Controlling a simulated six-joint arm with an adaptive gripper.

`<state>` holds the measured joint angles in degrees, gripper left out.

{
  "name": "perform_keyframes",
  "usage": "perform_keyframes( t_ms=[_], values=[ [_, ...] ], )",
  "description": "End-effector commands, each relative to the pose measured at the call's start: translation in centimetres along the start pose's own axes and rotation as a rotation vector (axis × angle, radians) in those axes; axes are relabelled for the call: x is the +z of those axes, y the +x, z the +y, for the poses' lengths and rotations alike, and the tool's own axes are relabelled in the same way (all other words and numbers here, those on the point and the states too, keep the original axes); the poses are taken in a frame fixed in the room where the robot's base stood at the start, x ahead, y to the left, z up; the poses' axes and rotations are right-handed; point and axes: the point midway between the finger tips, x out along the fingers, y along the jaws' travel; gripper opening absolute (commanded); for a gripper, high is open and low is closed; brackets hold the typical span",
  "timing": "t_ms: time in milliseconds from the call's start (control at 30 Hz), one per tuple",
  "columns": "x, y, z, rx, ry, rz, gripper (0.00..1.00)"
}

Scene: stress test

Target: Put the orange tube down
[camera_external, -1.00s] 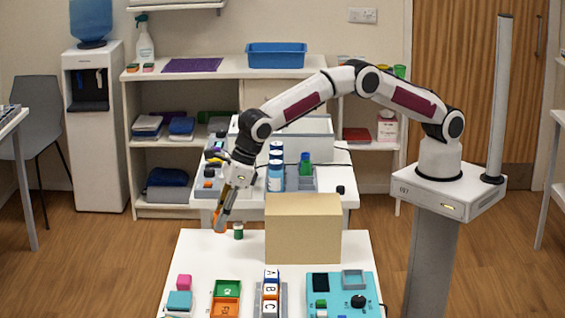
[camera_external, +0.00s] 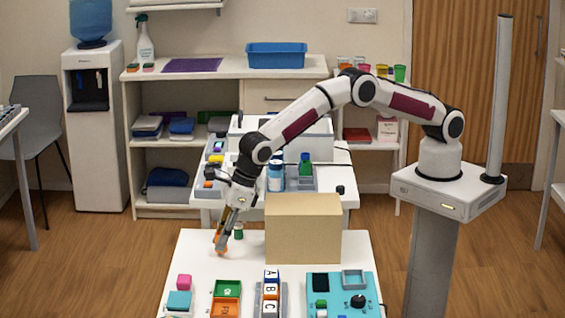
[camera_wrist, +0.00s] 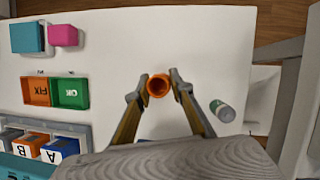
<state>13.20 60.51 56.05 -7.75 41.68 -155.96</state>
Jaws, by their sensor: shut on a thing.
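The orange tube (camera_wrist: 158,86) is between the fingertips of my gripper (camera_wrist: 160,90), which is shut on it. In the wrist view I look down into its round open end. In the external view my gripper (camera_external: 221,248) points down at the far left part of the white table (camera_external: 200,262), and the orange tube (camera_external: 220,244) shows at its tips, low over the tabletop. I cannot tell whether the tube touches the table.
A green and white small cylinder (camera_external: 238,231) stands just right of my gripper. A tan box (camera_external: 303,229) is farther right. Pink (camera_external: 184,282) and teal (camera_external: 179,301) blocks, green and orange bins (camera_external: 227,289), lettered blocks (camera_external: 271,291) and a teal panel (camera_external: 340,292) line the front.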

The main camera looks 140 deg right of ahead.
Motion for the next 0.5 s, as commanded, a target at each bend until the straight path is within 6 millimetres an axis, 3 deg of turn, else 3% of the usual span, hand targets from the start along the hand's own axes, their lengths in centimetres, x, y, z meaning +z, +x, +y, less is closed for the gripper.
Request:
perform_keyframes(
  t_ms=[133,500],
  values=[
    [-0.47,1.07,-0.05,0.000,0.000,0.000,0.05],
    [-0.52,1.21,-0.05,0.000,0.000,0.000,0.05]
  ],
)
